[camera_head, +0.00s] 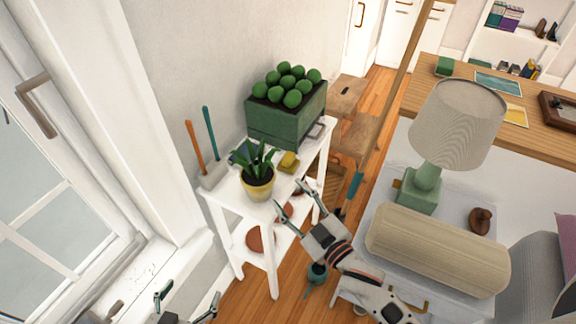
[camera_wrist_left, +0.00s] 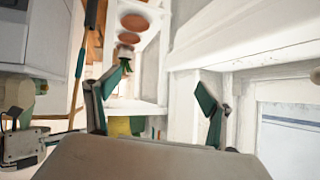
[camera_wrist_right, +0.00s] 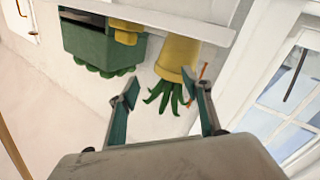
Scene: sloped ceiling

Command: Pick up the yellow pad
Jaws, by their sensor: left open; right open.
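The yellow pad (camera_head: 289,162) lies on the top of the white shelf stand (camera_head: 283,187), between the green planter box and the potted plant. In the right wrist view the yellow pad (camera_wrist_right: 126,33) shows at the top, beside the planter. My right gripper (camera_head: 294,201) is open and empty, at the stand's right side and nearer the camera than the pad; its open fingers also show in the right wrist view (camera_wrist_right: 160,86). My left gripper (camera_head: 188,298) is open and empty at the bottom edge, left of the stand and far from the pad.
The green planter box (camera_head: 287,122) stands behind the pad. The potted plant (camera_head: 258,185) stands in front of it, with two long-handled tools (camera_head: 211,135) to the left. Terracotta dishes (camera_head: 262,239) are on the lower shelf. A lamp (camera_head: 447,125) stands at the right.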

